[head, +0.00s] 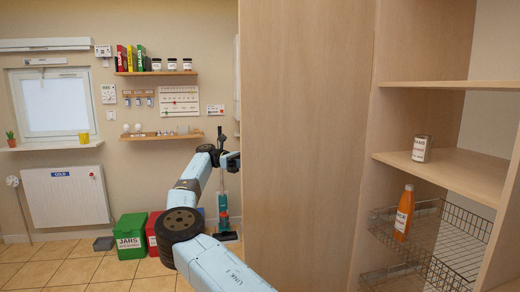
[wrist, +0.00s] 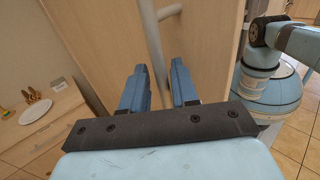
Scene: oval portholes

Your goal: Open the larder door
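The larder door (head: 305,150) is a tall pale wooden panel in the middle of the head view. It stands swung open, with the larder's shelves showing to its right. My gripper (head: 230,160) is at the door's left edge, partly hidden behind it. In the wrist view the grey bar handle (wrist: 152,45) runs down between the two blue fingers of my gripper (wrist: 159,68). The fingers are apart, one on each side of the bar, with narrow gaps showing. Contact with the bar is not clear.
The larder holds a can (head: 422,148) on a shelf and an orange bottle (head: 404,212) in a wire basket (head: 455,235). A green box (head: 130,237) and a vacuum cleaner (head: 223,205) stand behind my arm. A drawer unit (wrist: 40,125) with a plate is left in the wrist view.

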